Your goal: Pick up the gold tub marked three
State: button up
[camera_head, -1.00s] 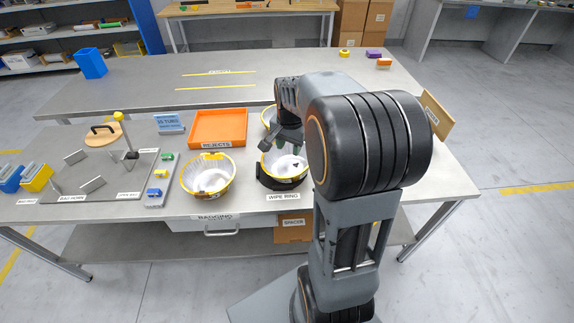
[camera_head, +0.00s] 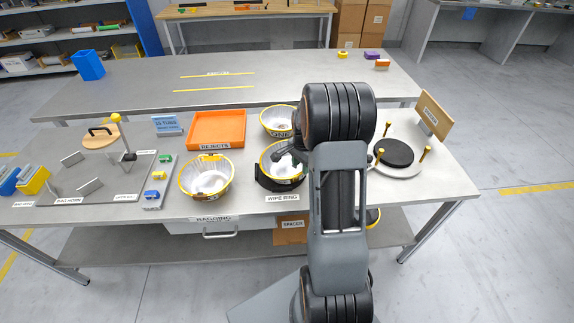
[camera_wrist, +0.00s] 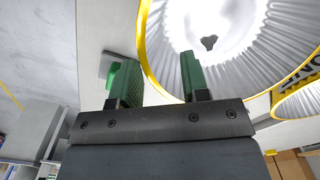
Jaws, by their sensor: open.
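Three silver tubs with gold rims show on the table in the head view: a left tub (camera_head: 206,180), a back tub (camera_head: 277,117), and a tub in the dark wipe ring (camera_head: 269,165). In the wrist view my gripper (camera_wrist: 155,65) is open, with green fingers. One finger is outside the gold rim of a large tub (camera_wrist: 235,45) and the other overlaps its inside. I cannot tell contact. Part of a second tub (camera_wrist: 300,103) shows at lower right. My arm hides the fingertips in the head view.
An orange rejects tray (camera_head: 218,128) lies behind the left tub. A round dark plate (camera_head: 394,152) with yellow-topped posts stands at right, near an upright brown board (camera_head: 434,115). A fixture with a wooden disc (camera_head: 101,136) stands at left.

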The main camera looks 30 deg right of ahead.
jog(key=shift+f, duration=2.6)
jog(key=shift+c, duration=0.2)
jog(key=shift+s, duration=0.1)
grip_shut()
